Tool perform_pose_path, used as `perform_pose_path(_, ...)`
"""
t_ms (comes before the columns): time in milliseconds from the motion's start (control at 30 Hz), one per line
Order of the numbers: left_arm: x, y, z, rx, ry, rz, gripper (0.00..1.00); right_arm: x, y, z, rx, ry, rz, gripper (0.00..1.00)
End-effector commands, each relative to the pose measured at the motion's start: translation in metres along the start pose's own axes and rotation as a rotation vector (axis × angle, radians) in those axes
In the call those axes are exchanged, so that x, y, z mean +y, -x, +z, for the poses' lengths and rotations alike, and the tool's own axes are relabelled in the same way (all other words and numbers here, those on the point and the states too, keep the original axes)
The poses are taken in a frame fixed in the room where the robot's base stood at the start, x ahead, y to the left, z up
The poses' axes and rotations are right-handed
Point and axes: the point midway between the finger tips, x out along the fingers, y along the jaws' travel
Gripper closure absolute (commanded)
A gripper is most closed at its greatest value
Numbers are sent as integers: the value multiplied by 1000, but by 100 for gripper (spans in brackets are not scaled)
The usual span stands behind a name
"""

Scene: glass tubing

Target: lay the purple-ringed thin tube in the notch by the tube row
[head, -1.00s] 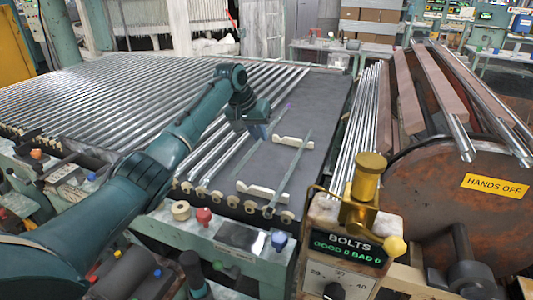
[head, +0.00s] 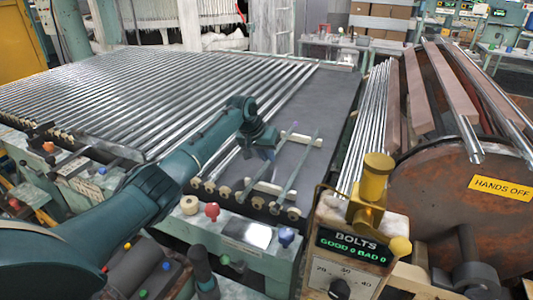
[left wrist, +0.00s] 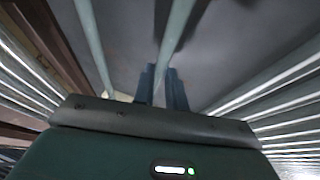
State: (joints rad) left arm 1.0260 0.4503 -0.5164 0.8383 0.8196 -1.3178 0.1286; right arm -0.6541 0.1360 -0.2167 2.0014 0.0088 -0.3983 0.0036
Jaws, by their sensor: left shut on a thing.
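My left gripper (head: 266,148) is shut on a thin grey-green tube, which passes between its fingers in the left wrist view (left wrist: 172,40). In the head view the held tube (head: 247,192) slants over the dark bed, beside the tube row (head: 215,120). Its ring cannot be made out clearly. A second thin tube (head: 296,170) lies to its right across two cream notched supports, the far one (head: 301,139) and the near one (head: 270,188). The held tube is by the supports' left ends; I cannot tell whether it touches them. My right gripper is not in view.
The dark bed (head: 322,95) is bare behind the supports. Coloured knobs line the bed's front edge.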

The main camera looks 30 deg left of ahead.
Motion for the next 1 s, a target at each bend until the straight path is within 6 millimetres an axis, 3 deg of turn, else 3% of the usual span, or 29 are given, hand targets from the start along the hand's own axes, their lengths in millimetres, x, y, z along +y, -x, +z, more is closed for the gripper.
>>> perform_pose_path(100, -1, -3, 1, 0, 0, 1, 100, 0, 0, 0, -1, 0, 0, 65)
perform_pose_path(133, -1, -3, 1, 1, 0, 1, 85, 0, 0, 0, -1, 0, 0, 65)
perform_pose_path(400, -1, -3, 1, 0, 0, 0, 65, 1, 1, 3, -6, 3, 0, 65)
perform_pose_path(767, 1, 8, -2, 2, 0, 0, 65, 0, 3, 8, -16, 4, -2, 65)
perform_pose_path(1000, 0, 54, -3, 5, -1, 1, 65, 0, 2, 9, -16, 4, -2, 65)
